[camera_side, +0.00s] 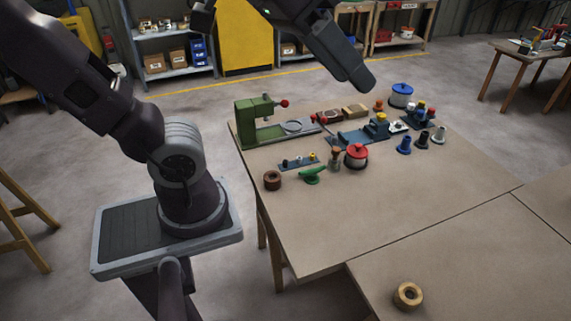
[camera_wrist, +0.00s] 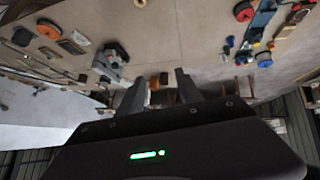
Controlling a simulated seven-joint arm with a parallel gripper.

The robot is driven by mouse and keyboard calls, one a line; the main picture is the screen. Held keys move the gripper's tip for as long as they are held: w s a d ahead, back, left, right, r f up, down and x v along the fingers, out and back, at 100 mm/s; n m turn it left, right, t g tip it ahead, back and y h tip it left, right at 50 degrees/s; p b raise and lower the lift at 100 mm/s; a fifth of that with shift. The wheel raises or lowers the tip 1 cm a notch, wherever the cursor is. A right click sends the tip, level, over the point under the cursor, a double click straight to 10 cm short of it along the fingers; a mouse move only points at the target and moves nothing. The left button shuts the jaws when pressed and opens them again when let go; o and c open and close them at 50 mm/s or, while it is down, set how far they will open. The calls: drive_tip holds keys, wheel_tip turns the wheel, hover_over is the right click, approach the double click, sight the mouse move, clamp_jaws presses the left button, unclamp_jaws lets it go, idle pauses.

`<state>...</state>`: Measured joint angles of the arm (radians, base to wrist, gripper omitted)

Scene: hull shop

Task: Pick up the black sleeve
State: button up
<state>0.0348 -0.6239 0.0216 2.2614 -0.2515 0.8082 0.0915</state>
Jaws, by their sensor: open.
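The black sleeve (camera_side: 423,140) stands upright on the bench toward the right in the side view, a short flanged piece. It stands between a blue sleeve (camera_side: 404,145) and a pale grey sleeve (camera_side: 439,135). My gripper (camera_side: 362,80) is in the air above the back of the bench, up and to the left of the black sleeve and clear of it. In the wrist view my gripper (camera_wrist: 160,82) shows two separated fingers with nothing held. Small blue and dark shapes show there right of the fingers; I cannot tell which is the black sleeve.
A wooden ring (camera_side: 408,295) lies at the front. The bench middle is clear.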

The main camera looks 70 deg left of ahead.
sight(287, 162)
drive_tip(key=w+a+r+n+t, duration=0.1)
drive_tip(key=w+r+n+t, duration=0.15)
drive_tip(key=w+r, duration=0.35)
drive_tip(key=w+a+r+n+t, duration=0.1)
drive_tip(key=w+r+n+t, duration=0.15)
drive_tip(key=w, duration=0.65)
drive_tip(key=w+a+f+n+y, duration=0.1)
drive_tip(key=w+a+n+y, duration=0.35)
drive_tip(key=a, duration=0.35)
drive_tip(key=w+a+f+n+y, duration=0.1)
drive_tip(key=w+a+n+y, duration=0.3)
drive_tip(key=a, duration=0.4)
drive_tip(key=s+a+f+n+g+y, duration=0.3)
drive_tip(key=s+a+f+g, duration=0.25)
drive_tip(key=s+g, duration=0.25)
drive_tip(key=s+a+f+n+g+y, duration=0.3)
drive_tip(key=s+a+f+n+g, duration=0.1)
drive_tip(key=s+f+g, duration=0.35)
drive_tip(key=f, duration=3.4)
drive_tip(key=shift+s+a+f, duration=0.1)
drive_tip(key=shift+a, duration=0.1)
drive_tip(key=x, duration=0.7)
drive_tip(key=shift+s+f, duration=0.15)
drive_tip(key=shift+f, duration=0.2)
clamp_jaws()
